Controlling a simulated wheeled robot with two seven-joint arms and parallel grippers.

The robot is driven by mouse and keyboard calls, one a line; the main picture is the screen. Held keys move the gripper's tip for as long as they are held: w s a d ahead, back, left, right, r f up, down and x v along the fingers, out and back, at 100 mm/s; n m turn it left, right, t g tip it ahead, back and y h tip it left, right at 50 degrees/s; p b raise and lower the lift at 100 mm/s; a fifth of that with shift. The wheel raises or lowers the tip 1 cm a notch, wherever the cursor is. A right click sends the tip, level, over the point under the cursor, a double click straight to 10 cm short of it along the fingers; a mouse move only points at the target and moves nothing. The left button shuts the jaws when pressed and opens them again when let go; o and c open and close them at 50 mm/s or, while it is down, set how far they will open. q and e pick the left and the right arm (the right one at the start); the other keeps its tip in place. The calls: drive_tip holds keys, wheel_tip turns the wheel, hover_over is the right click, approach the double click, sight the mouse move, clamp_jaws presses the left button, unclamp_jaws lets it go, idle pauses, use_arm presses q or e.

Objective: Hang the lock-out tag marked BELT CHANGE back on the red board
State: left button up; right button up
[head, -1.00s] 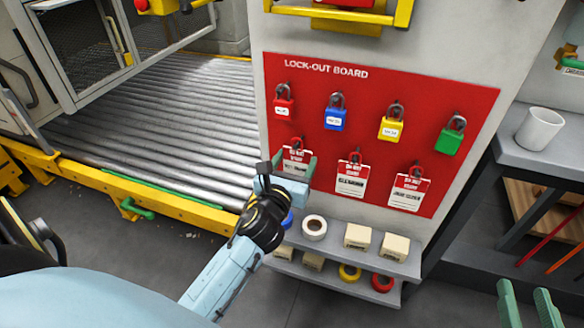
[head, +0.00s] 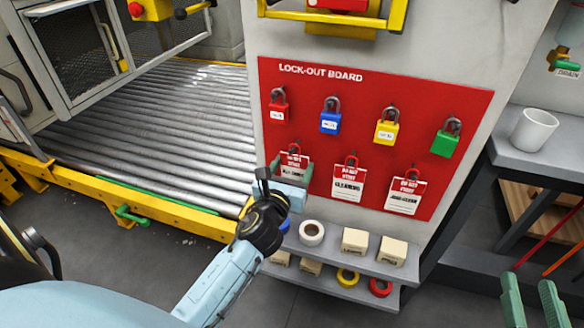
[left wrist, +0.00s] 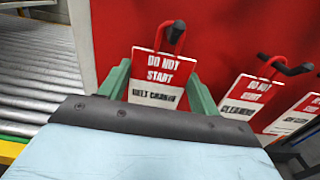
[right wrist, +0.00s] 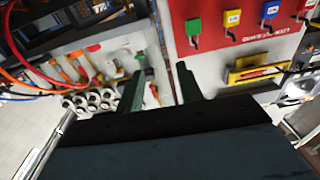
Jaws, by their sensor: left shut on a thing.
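The BELT CHANGE tag (left wrist: 158,80) is a red and white card headed DO NOT START. It also shows in the head view (head: 294,162), upright at the left end of the board's lower row. My left gripper (left wrist: 156,86) is shut on it, a finger at each side. The tag's red loop is at a dark hook (left wrist: 178,33); I cannot tell whether the loop is over it. The red lock-out board (head: 310,98) is directly behind. My right gripper (head: 528,298) is open and empty, low at the right, away from the board.
Two similar tags hang to the right: one marked CLEANING (head: 348,184) and another (head: 405,193). Red, blue, yellow and green padlocks (head: 330,121) hang above. A shelf (head: 325,268) with tape and boxes is below. A roller conveyor (head: 150,130) lies left.

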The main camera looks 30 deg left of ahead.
use_arm(q)
drive_tip(key=o, duration=1)
drive_tip(key=shift+o, duration=0.2)
drive_tip(key=v, duration=1.3)
drive_tip(key=shift+s, duration=0.2)
use_arm(e)
drive_tip(key=shift+d+f+g, duration=0.2)
drive_tip(key=shift+f+g, duration=0.4)
drive_tip(key=shift+f, duration=0.25)
use_arm(q)
drive_tip(key=shift+d, duration=0.1)
